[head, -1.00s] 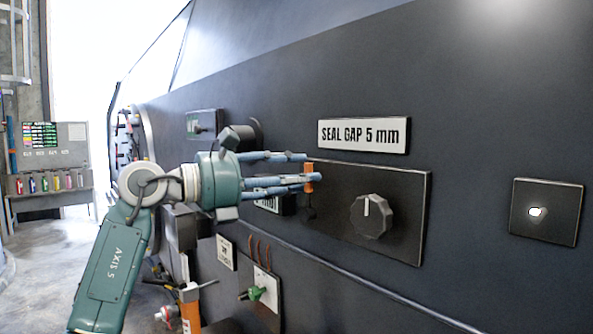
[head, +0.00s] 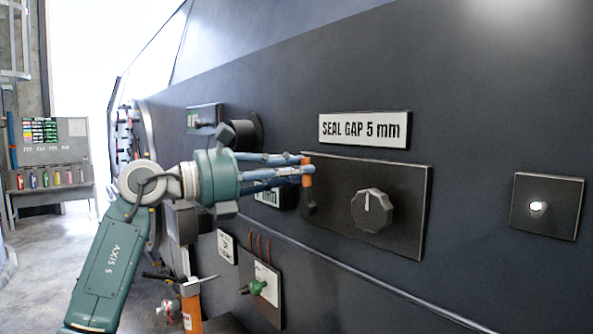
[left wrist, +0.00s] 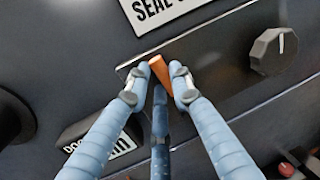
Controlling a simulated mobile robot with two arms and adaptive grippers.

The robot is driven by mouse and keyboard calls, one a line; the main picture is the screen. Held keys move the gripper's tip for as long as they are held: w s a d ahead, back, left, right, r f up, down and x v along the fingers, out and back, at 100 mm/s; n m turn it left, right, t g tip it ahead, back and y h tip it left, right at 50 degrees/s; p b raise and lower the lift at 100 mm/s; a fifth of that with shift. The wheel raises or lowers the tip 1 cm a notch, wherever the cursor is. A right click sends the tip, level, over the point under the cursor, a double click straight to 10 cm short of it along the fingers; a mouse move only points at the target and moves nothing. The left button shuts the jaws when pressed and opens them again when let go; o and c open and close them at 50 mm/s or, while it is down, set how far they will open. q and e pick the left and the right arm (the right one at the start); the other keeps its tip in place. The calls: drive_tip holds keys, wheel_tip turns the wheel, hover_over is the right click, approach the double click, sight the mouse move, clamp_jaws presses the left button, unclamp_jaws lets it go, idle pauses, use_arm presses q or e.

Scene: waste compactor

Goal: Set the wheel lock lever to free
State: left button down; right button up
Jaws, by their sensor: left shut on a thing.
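A small orange lever handle (head: 308,179) stands out at the left end of a dark panel plate (head: 335,220). No readable label names it as the wheel lock lever. My left gripper (head: 304,169) is shut on this handle. In the left wrist view the orange handle (left wrist: 160,70) sits between the two upper fingertips (left wrist: 157,88), with a third finger below. The fingers hide part of the handle and its pivot. My right gripper is not in view.
A black knob (head: 372,210) is on the same plate, right of the handle, under a "SEAL GAP 5 mm" sign (head: 364,128). A small plate with a white button (head: 537,207) is farther right. A green-handled valve (head: 259,287) and a rail (head: 370,288) are below.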

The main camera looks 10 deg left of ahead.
use_arm(q)
drive_tip(key=shift+w+a+f+n+t+h, duration=0.1)
drive_tip(key=shift+w+a+f+n+t, duration=0.25)
drive_tip(key=shift+n, duration=0.7)
drive_tip(key=shift+w+a+f+n+t+h, duration=0.15)
drive_tip(key=shift+w+a+n, duration=0.35)
drive_tip(key=shift+n, duration=0.5)
drive_tip(key=shift+w+a+f+n+t+h, duration=0.1)
drive_tip(key=shift+w+a+f+n, duration=0.3)
drive_tip(key=shift+n, duration=0.65)
drive_tip(key=c, duration=1.5)
unclamp_jaws()
drive_tip(key=shift+a, duration=0.1)
drive_tip(key=v, duration=1.2)
drive_tip(key=shift+c, duration=0.6)
